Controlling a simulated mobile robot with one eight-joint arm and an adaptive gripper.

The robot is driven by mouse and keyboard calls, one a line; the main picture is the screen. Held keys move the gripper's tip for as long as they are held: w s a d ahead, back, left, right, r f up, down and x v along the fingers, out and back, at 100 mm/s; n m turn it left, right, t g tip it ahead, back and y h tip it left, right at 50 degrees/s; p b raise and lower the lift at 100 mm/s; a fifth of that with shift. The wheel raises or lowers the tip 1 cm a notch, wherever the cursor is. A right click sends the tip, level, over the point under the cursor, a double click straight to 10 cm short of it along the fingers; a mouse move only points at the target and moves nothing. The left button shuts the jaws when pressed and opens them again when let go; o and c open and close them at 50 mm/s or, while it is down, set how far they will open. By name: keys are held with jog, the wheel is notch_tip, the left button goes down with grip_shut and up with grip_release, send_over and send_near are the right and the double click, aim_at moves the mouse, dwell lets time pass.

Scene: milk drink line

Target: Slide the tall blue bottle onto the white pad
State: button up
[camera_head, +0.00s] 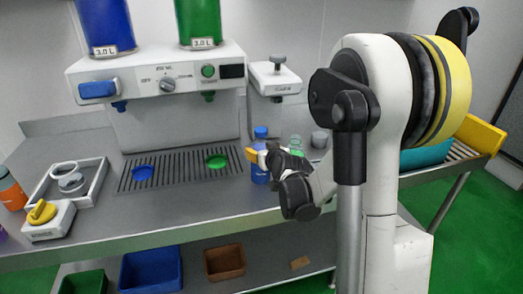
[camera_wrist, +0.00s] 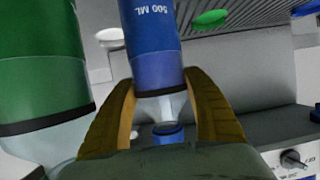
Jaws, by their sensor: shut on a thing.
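The tall blue bottle (camera_head: 260,176) stands at the counter's front, right of the drip grille, partly hidden by my gripper (camera_head: 259,152) in the head view. In the wrist view, my yellow-brown fingers (camera_wrist: 172,105) are shut on the blue bottle (camera_wrist: 158,65), one on each side near its clear shoulder. Its "500 ML" label and blue cap show. A white oval (camera_wrist: 110,35), which looks like the white pad, shows partly between the blue bottle and a green one. I cannot make out the pad in the head view; the bottle or my arm may hide it.
A green bottle (camera_wrist: 40,65) stands close beside the blue one. The drip grille (camera_head: 180,172) carries a blue pad (camera_head: 143,173) and a green pad (camera_head: 217,161). The dispenser (camera_head: 160,95) stands behind; the counter's front middle is clear.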

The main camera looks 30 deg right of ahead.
jog(key=shift+s+a, duration=0.6)
jog(key=shift+a, duration=0.15)
jog(key=o, duration=1.5)
jog(key=shift+s, duration=0.1)
jog(key=shift+s+f+p+v, duration=0.2)
jog(key=shift+f+v, duration=0.25)
jog(key=shift+v, duration=2.6)
jog(key=shift+s+f+p+v, duration=0.2)
jog(key=shift+f+v, duration=0.25)
jog(key=shift+v, duration=2.6)
jog(key=shift+s+f+p+v, duration=0.2)
jog(key=shift+f+v, duration=0.2)
jog(key=shift+v, duration=2.65)
jog(key=shift+a, duration=0.15)
